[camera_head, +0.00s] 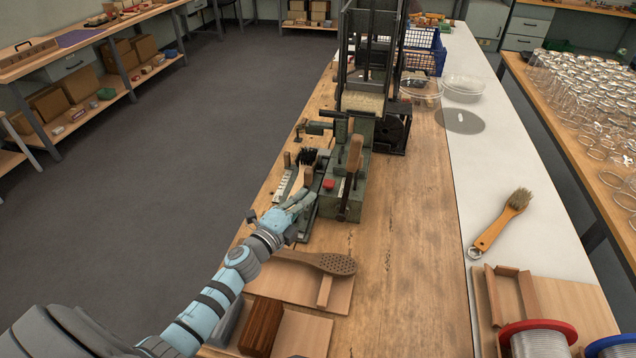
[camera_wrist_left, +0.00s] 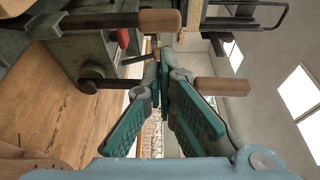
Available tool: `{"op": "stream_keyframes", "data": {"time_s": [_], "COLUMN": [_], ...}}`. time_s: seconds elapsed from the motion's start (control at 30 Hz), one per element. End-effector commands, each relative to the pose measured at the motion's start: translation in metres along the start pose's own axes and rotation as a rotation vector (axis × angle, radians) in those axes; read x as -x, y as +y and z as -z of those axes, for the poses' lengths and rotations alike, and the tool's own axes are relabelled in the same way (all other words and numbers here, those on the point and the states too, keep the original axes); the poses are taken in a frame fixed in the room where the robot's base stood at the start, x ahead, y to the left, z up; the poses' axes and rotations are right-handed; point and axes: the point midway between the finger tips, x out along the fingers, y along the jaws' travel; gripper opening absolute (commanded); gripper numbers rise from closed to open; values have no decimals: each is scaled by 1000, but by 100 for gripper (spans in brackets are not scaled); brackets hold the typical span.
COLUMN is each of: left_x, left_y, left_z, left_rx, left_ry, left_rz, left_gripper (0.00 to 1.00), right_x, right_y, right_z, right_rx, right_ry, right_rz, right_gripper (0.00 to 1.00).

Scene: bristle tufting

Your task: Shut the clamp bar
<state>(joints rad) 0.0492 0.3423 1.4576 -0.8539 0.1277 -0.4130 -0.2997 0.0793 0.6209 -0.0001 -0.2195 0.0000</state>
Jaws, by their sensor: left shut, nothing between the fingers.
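My left gripper (camera_head: 303,198) is shut and empty, low beside the left flank of the green tufting machine (camera_head: 345,200). Its two green-padded fingers (camera_wrist_left: 164,75) meet in the left wrist view. Just beyond it in the head view, a brush with black bristles (camera_head: 307,156) lies at a fixture left of the machine. A wooden grip (camera_wrist_left: 222,87) shows right of the fingers in the wrist view, seemingly close to them. I cannot tell for sure which part is the clamp bar; my gripper hides some of the fixture. My right gripper is out of view.
A tall wooden-handled lever (camera_head: 354,158) and a red button (camera_head: 329,184) are right of the gripper. A perforated wooden paddle (camera_head: 333,264) lies near the front. A finished brush (camera_head: 505,222) lies at right.

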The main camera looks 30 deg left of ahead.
Motion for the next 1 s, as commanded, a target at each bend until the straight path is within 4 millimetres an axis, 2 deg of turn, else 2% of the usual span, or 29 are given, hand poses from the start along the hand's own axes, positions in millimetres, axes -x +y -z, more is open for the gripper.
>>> {"op": "stream_keyframes", "data": {"time_s": [0.2, 0.33, 1.0], "left_x": [-42, -57, -68], "left_y": [0, 1, 1], "left_z": [2, 1, 8], "left_rx": [4, 2, 35], "left_ry": [2, 2, 19], "left_rz": [1, 0, 10], "left_gripper": [0, 0, 0], "right_x": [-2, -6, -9], "right_y": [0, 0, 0], "right_z": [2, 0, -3], "right_rx": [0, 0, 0], "right_ry": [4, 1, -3], "right_rz": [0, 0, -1], "right_gripper": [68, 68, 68]}}
